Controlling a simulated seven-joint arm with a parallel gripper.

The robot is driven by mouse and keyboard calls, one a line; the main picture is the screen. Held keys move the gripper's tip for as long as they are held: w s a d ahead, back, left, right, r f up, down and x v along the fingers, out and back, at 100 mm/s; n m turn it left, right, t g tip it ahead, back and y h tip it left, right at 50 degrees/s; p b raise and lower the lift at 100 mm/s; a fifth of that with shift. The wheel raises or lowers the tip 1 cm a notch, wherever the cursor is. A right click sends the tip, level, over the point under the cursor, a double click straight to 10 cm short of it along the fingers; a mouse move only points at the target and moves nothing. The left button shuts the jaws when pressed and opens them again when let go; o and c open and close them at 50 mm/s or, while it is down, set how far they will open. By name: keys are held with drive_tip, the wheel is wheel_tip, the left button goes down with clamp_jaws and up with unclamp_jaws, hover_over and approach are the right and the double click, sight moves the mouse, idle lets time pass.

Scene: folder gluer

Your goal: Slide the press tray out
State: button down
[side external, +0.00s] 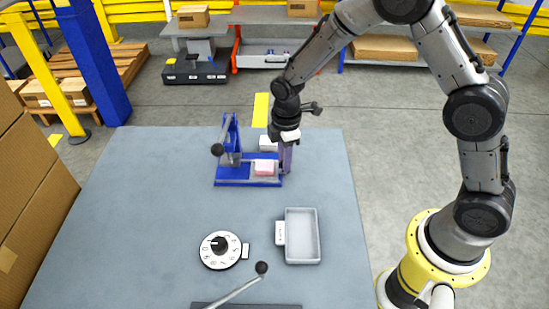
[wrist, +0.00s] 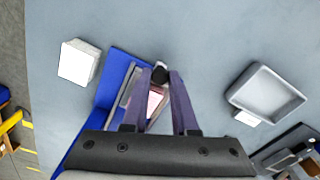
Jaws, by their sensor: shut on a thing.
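The blue press (side external: 232,183) stands on the table, with an upright frame and a lever ending in a black knob (side external: 217,150). A pink block (side external: 264,167) lies in the press tray, at the right part of the blue base; it also shows in the wrist view (wrist: 154,103). The grey tray (wrist: 130,98) is partly hidden by my fingers. My gripper (side external: 285,171) points down at the right end of the press. In the wrist view its purple fingers (wrist: 160,76) close around a dark knob (wrist: 160,71) at the tray's end.
A white block (wrist: 78,62) sits beside the press, behind it in the side view (side external: 268,143). A grey bin (side external: 317,236), a white dial (side external: 213,259) and a black-knobbed lever (side external: 238,291) are nearer the front. The table right of the press is clear.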

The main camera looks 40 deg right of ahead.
drive_tip(key=shift+s+d, duration=0.1)
drive_tip(key=shift+d, duration=0.05)
drive_tip(key=c, duration=0.7)
unclamp_jaws()
wheel_tip(320, 180, up, 14)
drive_tip(key=shift+f, duration=0.1)
